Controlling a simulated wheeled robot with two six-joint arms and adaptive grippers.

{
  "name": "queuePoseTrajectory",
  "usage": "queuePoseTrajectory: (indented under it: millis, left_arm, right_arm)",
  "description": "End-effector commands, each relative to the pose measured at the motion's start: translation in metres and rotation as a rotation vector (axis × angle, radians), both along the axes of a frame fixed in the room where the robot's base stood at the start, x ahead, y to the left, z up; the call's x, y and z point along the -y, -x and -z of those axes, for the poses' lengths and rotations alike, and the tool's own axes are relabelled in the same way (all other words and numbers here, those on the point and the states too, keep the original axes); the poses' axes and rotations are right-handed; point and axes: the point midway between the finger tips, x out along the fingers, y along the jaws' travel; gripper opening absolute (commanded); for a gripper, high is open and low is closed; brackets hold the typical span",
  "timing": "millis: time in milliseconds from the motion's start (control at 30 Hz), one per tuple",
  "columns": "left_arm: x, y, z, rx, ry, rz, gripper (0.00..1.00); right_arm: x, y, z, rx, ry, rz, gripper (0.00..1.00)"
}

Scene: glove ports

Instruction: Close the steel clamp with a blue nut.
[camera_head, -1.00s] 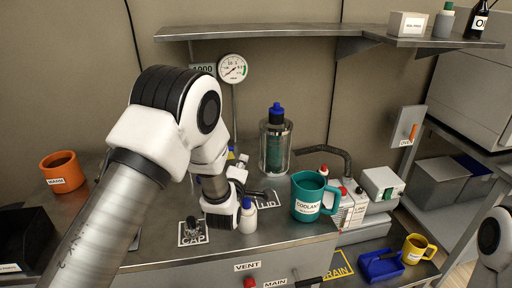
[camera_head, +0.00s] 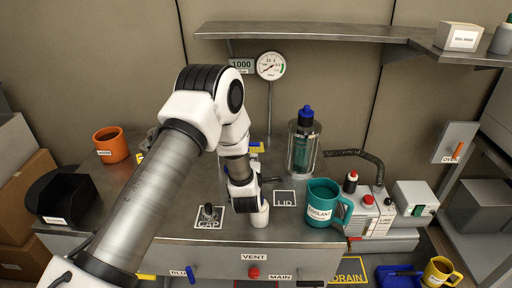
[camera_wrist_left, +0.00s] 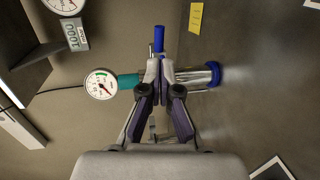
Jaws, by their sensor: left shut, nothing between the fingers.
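In the left wrist view the clamp's blue nut (camera_wrist_left: 159,41) stands just past my fingertips, on a steel stem. The stem leads to a steel part, probably the clamp, which my fingers mostly hide. Around it is a clear or steel cylinder with a blue end (camera_wrist_left: 213,74) and a teal part (camera_wrist_left: 128,81). My left gripper (camera_wrist_left: 159,68) is shut and empty, its tips close in front of the clamp; contact cannot be told. In the head view my left arm hides its own fingertips and most of the clamp. My right gripper is not in view.
A white bottle (camera_head: 260,216) stands close by the left wrist. A black bin (camera_head: 62,194) and an orange mug (camera_head: 110,145) are at left.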

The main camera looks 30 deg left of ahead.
Motion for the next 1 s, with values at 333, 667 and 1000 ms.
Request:
queuePoseTrajectory:
  millis: [333,667,1000]
  left_arm:
    - [-0.033,-0.059,0.012,0.0,0.0,-0.001,0.0]
    - [-0.039,-0.07,0.016,-0.001,0.0,0.0,0.0]
    - [-0.044,-0.082,0.023,0.002,-0.001,0.0,0.0]
  right_arm:
    - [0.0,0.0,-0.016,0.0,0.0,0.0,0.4]
    - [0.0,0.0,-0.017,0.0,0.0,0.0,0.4]
    - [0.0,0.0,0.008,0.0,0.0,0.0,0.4]
